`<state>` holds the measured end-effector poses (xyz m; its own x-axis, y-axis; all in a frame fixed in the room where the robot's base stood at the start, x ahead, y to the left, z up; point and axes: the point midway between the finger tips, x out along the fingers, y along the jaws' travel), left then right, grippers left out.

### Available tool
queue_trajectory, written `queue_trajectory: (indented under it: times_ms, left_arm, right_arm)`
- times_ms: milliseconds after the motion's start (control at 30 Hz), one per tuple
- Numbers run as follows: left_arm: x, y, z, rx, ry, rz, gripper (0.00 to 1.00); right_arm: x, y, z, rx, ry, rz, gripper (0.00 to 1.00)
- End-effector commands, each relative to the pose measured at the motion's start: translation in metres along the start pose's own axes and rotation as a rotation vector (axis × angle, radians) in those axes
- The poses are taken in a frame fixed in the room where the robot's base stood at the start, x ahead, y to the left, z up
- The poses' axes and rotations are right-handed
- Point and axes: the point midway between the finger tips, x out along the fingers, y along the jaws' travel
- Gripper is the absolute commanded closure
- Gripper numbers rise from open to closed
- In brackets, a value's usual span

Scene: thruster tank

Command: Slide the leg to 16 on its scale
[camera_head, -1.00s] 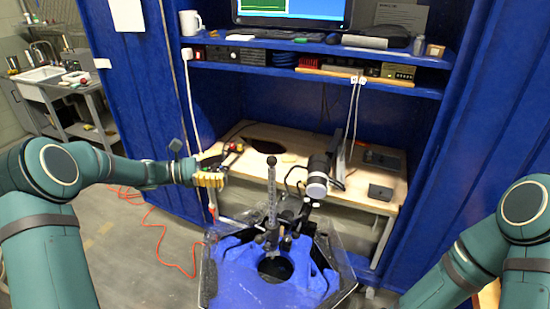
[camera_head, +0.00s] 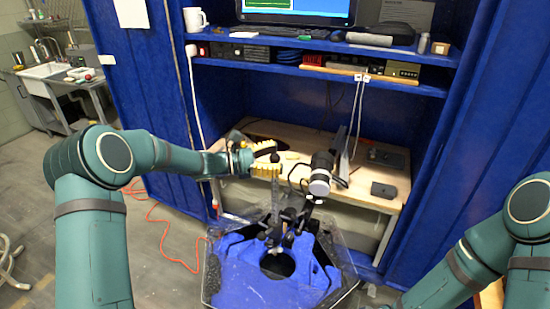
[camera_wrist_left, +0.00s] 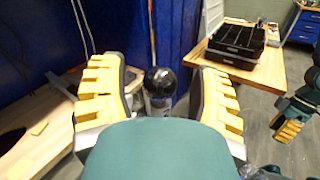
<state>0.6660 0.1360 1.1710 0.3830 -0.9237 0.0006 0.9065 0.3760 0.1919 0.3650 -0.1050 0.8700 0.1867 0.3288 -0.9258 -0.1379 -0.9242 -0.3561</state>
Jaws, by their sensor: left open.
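The leg (camera_head: 275,205) is a slim, upright, clear-grey rod with a black ball on top, standing at the blue tank unit (camera_head: 235,282). Its scale marks are too small to read. My left gripper (camera_head: 265,160), with yellow ribbed fingers, is at the leg's top end. In the left wrist view the black ball (camera_wrist_left: 160,82) sits between the two open fingers, with a gap on both sides. The gripper partly hides the leg's top in the head view. What seems to be my right gripper (camera_wrist_left: 290,128) shows at the right of the wrist view; its jaws are unclear.
A wooden bench (camera_head: 362,190) in the blue cabinet stands behind the tank unit. A black arm-like device with a silver round end (camera_head: 319,187) stands close right of the leg. A wooden table (camera_wrist_left: 260,72) bears black trays. An orange cable (camera_head: 165,235) lies on the floor.

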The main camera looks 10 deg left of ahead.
Motion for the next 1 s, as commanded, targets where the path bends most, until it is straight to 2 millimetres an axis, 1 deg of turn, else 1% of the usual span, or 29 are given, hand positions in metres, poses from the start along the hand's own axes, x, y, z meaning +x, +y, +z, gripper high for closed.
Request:
queue_trajectory:
  times_ms: [267, 300, 367, 400, 467, 500, 667, 767, 867, 1000]
  left_arm:
    - [0.002, 0.000, 0.000, 0.000, 0.001, 0.000, 0.37]
    - [0.001, 0.000, 0.000, 0.000, 0.001, 0.000, 0.42]
    - [0.001, 0.000, 0.000, 0.000, 0.001, 0.000, 0.63]
    - [0.001, 0.000, 0.000, 0.000, 0.001, 0.000, 0.77]
    - [0.001, 0.000, 0.000, 0.000, 0.001, 0.000, 0.98]
    - [0.001, 0.000, 0.000, 0.000, 0.001, 0.000, 1.00]
    - [0.001, -0.001, -0.002, -0.001, 0.001, 0.000, 1.00]
    - [0.001, -0.002, -0.012, -0.002, 0.002, 0.000, 1.00]
    - [0.001, -0.006, -0.030, -0.005, 0.003, -0.001, 1.00]
    - [0.001, -0.013, -0.065, -0.006, 0.004, -0.001, 1.00]
  right_arm:
    - [0.000, 0.000, 0.000, 0.000, 0.000, 0.000, 0.60]
    - [0.000, 0.000, 0.000, 0.000, 0.000, 0.000, 0.60]
    - [0.000, 0.000, 0.000, 0.000, 0.000, 0.000, 0.60]
    - [0.000, 0.000, 0.000, 0.000, 0.000, 0.000, 0.60]
    - [0.000, 0.000, 0.000, 0.000, 0.000, 0.000, 0.60]
    - [0.000, 0.000, 0.000, 0.000, 0.000, 0.000, 0.60]
    - [0.001, 0.001, 0.000, 0.000, 0.000, 0.000, 0.60]
    - [0.007, 0.002, 0.001, 0.000, 0.000, 0.001, 0.60]
    - [0.018, 0.006, 0.002, 0.000, 0.000, 0.003, 0.60]
    - [0.038, 0.013, 0.005, 0.001, -0.001, 0.007, 0.60]
